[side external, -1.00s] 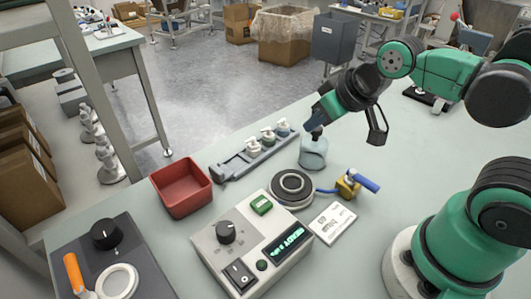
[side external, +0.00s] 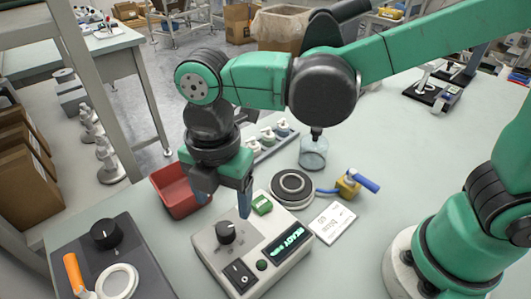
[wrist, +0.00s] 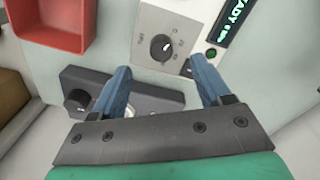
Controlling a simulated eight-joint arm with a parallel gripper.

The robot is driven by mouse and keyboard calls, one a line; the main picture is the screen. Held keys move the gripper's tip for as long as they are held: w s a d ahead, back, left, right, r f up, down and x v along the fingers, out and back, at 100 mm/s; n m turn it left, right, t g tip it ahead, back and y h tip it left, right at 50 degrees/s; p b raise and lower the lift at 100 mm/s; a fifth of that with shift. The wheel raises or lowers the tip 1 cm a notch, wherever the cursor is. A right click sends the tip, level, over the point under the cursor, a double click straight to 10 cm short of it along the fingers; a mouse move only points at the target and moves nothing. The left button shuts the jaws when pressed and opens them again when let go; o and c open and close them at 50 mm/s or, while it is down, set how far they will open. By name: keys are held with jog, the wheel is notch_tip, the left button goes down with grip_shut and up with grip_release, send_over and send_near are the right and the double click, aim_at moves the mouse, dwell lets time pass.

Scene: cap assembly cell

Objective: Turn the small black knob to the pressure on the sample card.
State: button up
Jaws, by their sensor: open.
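The small black knob (side external: 226,232) sits on the light grey control box (side external: 209,262), with a dial scale around it; it also shows in the wrist view (wrist: 162,47). The box has a lit green display (side external: 287,242) reading READY. The white sample card (side external: 333,222) lies flat to the right of the box; its print is too small to read. My gripper (side external: 223,198) is open and empty, above the box's back left part, close to the knob but apart from it. In the wrist view the blue fingers (wrist: 164,82) point toward the knob, which lies beyond the gap between them.
A red bin (side external: 168,192) stands behind the box. A dark panel (side external: 137,240) with a larger black knob (side external: 106,233) is at left. A round black pad (side external: 291,187), a clear jar (side external: 313,155) and a yellow valve with a blue handle (side external: 349,185) stand behind and right.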

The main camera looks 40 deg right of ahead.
aim_at(224, 229)
jog(key=shift+s+a+f+n, duration=0.15)
jog(key=shift+a+f+n, duration=0.1)
jog(key=shift+a+n, duration=0.15)
jog(key=shift+f, duration=2.75)
grip_shut()
